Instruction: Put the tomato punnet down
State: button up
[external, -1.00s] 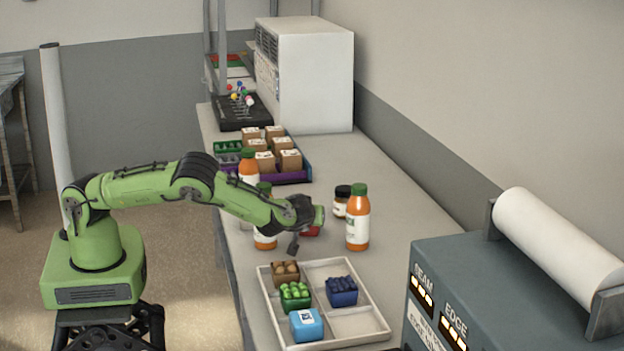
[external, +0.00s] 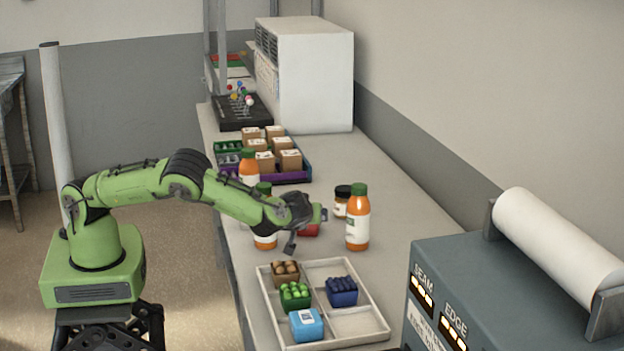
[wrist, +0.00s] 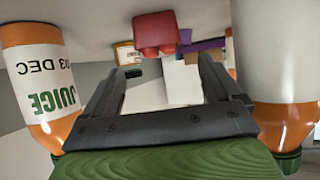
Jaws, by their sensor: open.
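The red tomato punnet (external: 309,230) stands on the counter between two orange juice bottles, partly hidden by my gripper (external: 298,238) in the external view. In the wrist view, which shows the scene upside down, the punnet (wrist: 156,32) rests upright on the counter with its red tomatoes showing. My gripper (wrist: 162,72) has its two fingers spread apart with nothing between them. The punnet is beyond the fingertips, apart from them.
One juice bottle (external: 357,220) stands right of the punnet, another (external: 265,238) left, both close to my gripper. A dark-lidded jar (external: 341,205) is behind. Boxed goods (external: 290,160) stand farther back.

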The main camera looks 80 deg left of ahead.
jog(key=v, duration=0.7)
jog(key=shift+p, duration=0.3)
jog(key=shift+r, duration=0.1)
